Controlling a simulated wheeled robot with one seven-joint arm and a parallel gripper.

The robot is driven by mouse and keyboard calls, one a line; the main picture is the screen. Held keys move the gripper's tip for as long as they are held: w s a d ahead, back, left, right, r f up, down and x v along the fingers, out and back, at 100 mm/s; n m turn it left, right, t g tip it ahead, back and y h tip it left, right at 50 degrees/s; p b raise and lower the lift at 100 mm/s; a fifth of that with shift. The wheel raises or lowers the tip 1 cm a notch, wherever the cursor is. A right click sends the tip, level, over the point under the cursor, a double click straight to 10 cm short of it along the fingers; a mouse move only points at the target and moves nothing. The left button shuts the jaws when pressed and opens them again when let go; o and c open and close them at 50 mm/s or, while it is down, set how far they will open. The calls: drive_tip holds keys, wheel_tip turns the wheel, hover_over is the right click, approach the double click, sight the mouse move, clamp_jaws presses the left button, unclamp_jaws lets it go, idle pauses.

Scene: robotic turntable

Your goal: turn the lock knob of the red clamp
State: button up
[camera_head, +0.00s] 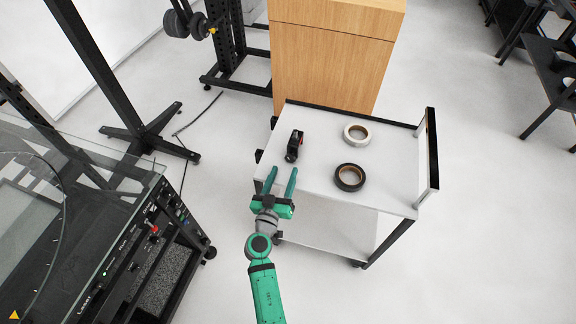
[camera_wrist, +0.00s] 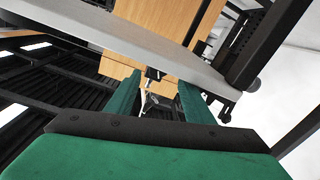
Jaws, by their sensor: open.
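The red clamp (camera_head: 294,146) is a small, mostly black object with a little red showing, on the left part of the white cart top. Its lock knob is too small to make out in the head view. My green gripper (camera_head: 282,172) is open and empty, at the cart's near left edge. Its fingers point toward the clamp, with a gap left between. In the wrist view my gripper (camera_wrist: 162,84) shows two spread fingers. A small dark and metallic part, seemingly of the clamp (camera_wrist: 152,75), shows between and beyond them.
The cart (camera_head: 325,145) also holds a white tape roll (camera_head: 357,134) and a black tape roll (camera_head: 349,177), right of the clamp. A wooden cabinet (camera_head: 325,60) stands behind it. A glass-topped machine (camera_head: 130,215) stands to the left.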

drive_tip(key=v, duration=0.5)
drive_tip(key=shift+s, duration=0.4)
